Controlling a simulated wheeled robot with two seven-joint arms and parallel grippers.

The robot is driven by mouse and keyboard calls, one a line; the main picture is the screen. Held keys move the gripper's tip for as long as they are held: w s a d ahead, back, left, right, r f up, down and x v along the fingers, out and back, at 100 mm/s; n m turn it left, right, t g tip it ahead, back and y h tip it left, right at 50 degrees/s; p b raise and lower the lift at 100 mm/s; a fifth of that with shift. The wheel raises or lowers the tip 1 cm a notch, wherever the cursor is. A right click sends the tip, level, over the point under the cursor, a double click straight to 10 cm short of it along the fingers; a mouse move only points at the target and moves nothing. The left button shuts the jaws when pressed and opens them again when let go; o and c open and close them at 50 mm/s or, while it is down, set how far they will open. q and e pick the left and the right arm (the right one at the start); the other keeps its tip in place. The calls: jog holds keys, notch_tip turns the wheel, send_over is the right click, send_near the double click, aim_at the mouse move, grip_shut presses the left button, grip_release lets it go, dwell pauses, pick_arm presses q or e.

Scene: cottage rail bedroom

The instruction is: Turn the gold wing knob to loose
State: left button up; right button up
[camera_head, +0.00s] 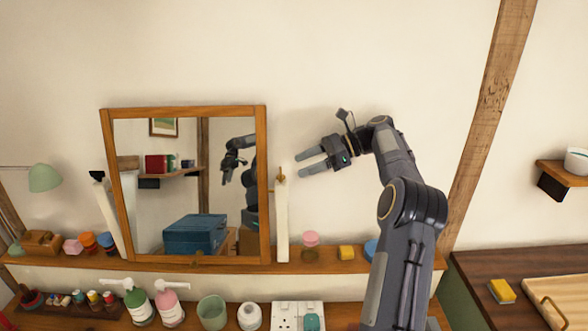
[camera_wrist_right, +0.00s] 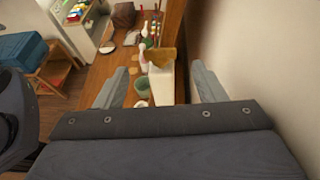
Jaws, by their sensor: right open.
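The gold wing knob (camera_head: 280,175) sits at the right side of the wood-framed mirror (camera_head: 262,140), at the top of a white post (camera_head: 282,222). In the right wrist view the knob (camera_wrist_right: 162,58) shows as a broad gold wing above the post, between and beyond my fingers. My right gripper (camera_head: 299,166) is open and empty, just right of the knob in the head view, its fingers pointing left towards it. A gap shows between fingers and knob. My left gripper is not in view.
A shelf ledge (camera_head: 230,264) below holds a pink-lidded jar (camera_head: 311,239) and a yellow block (camera_head: 346,252). Bottles, a green cup (camera_head: 211,310) and a white socket plate (camera_head: 286,317) are lower down. A timber beam (camera_head: 490,100) stands at right. The wall around my gripper is clear.

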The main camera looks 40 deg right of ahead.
jog(key=shift+v, duration=1.6)
